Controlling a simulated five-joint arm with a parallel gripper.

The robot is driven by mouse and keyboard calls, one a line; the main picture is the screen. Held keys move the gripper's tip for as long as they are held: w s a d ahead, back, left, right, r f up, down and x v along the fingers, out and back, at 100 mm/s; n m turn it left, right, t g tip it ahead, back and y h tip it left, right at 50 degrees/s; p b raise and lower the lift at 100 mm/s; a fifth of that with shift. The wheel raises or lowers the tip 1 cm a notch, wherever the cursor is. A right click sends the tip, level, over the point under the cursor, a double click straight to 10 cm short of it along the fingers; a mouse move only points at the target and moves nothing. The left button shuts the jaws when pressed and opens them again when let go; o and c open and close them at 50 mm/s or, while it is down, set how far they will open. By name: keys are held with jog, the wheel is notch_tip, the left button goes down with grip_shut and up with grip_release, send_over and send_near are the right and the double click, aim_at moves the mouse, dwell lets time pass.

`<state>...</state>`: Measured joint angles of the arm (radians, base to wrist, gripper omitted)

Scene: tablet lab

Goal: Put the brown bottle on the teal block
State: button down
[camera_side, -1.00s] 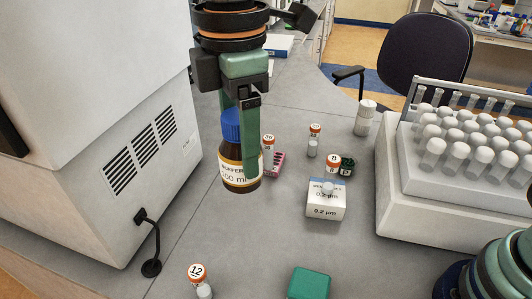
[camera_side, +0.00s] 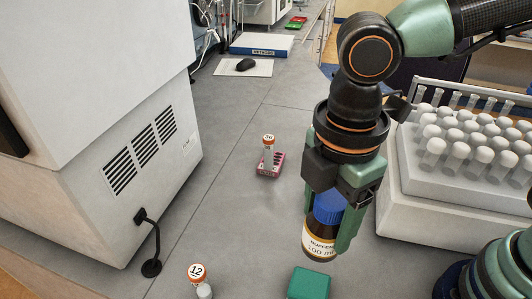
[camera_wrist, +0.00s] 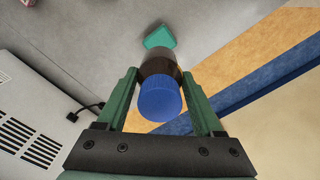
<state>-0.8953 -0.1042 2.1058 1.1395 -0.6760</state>
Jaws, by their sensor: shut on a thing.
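The brown bottle (camera_side: 319,243) has a blue cap and a white label reading BUFFER 100 ml. My gripper (camera_side: 335,222) is shut on it and holds it upright above the bench. The teal block (camera_side: 309,283) lies on the bench at the bottom of the side view, below and a little left of the bottle. In the wrist view the bottle's blue cap (camera_wrist: 160,98) sits between my two fingers (camera_wrist: 160,95), and the teal block (camera_wrist: 160,37) shows beyond the bottle, partly hidden by it.
A white machine (camera_side: 100,130) stands at the left with a cable. A vial marked 12 (camera_side: 198,275) is left of the block. A pink rack (camera_side: 270,165) with a vial marked 76 (camera_side: 268,148) stands behind. A white tube rack (camera_side: 440,190) is at the right.

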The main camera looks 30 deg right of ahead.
notch_tip(320, 180, down, 13)
jog(key=shift+r, duration=0.2)
dwell(0.4)
jog(key=shift+f, duration=0.2)
jog(key=shift+c, duration=0.2)
grip_release()
